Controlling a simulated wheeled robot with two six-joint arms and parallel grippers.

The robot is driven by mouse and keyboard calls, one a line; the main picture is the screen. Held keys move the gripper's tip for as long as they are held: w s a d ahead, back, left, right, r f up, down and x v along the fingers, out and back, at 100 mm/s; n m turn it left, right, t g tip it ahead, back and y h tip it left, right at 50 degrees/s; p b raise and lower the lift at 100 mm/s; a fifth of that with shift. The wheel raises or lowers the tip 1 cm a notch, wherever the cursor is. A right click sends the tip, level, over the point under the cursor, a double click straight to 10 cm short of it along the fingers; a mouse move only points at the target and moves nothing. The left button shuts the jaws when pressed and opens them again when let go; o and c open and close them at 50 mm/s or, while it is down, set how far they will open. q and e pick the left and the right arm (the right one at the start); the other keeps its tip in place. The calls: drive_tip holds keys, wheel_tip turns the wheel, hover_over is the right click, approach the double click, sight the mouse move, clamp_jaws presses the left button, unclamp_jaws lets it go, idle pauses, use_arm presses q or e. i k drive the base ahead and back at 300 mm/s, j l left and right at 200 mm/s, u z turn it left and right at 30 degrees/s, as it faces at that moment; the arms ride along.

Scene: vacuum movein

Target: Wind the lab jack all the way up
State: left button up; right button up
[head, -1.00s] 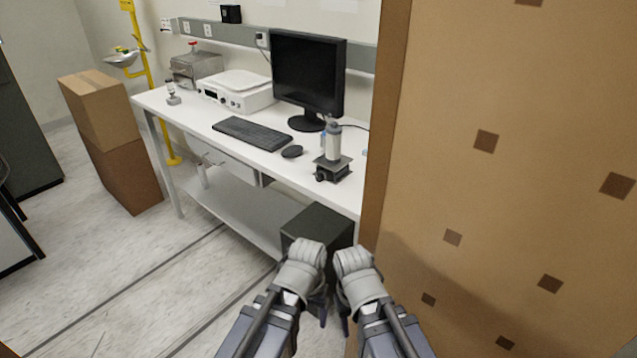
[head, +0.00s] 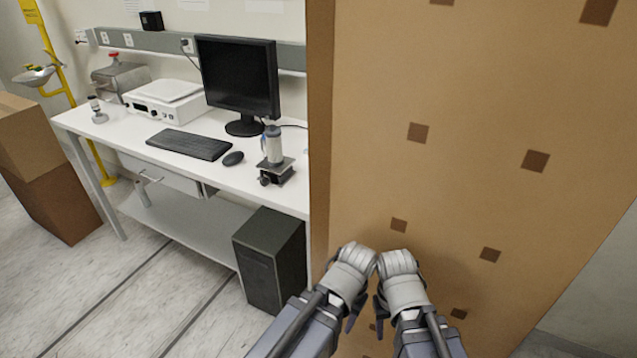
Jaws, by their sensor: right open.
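The lab jack (head: 276,172) is a small dark stand on the white bench's front right part, with a round black knob (head: 265,181) at its front left. A white and grey bottle-like item (head: 273,145) stands upright on its top plate. The jack looks low, but its exact height is too small to tell. My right gripper (head: 380,312) and my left gripper (head: 352,318) are held close together at the bottom, far from the jack. The right one is open and empty. The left fingers are mostly hidden behind its wrist.
A tall tan panel with brown squares (head: 470,110) stands close in front of my arms, right of the bench (head: 225,178). A black computer case (head: 270,260) stands below.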

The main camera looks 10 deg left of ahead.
sight(264, 181)
drive_tip(key=j+z, duration=0.3)
drive_tip(key=z, duration=0.2)
drive_tip(key=j+z, duration=0.3)
drive_tip(key=z, duration=0.15)
drive_tip(key=j+z, duration=0.35)
drive_tip(key=z, duration=0.15)
drive_tip(key=k+j+z, duration=0.1)
drive_tip(key=j+z, duration=0.15)
drive_tip(key=z, duration=0.2)
drive_tip(key=k+j+z, duration=0.45)
drive_tip(key=k+j, duration=0.2)
drive_tip(key=j, duration=0.35)
drive_tip(key=k+j+z, duration=0.45)
drive_tip(key=k+j, duration=0.65)
drive_tip(key=k, duration=0.15)
drive_tip(key=k+j, duration=0.35)
drive_tip(key=k, duration=0.2)
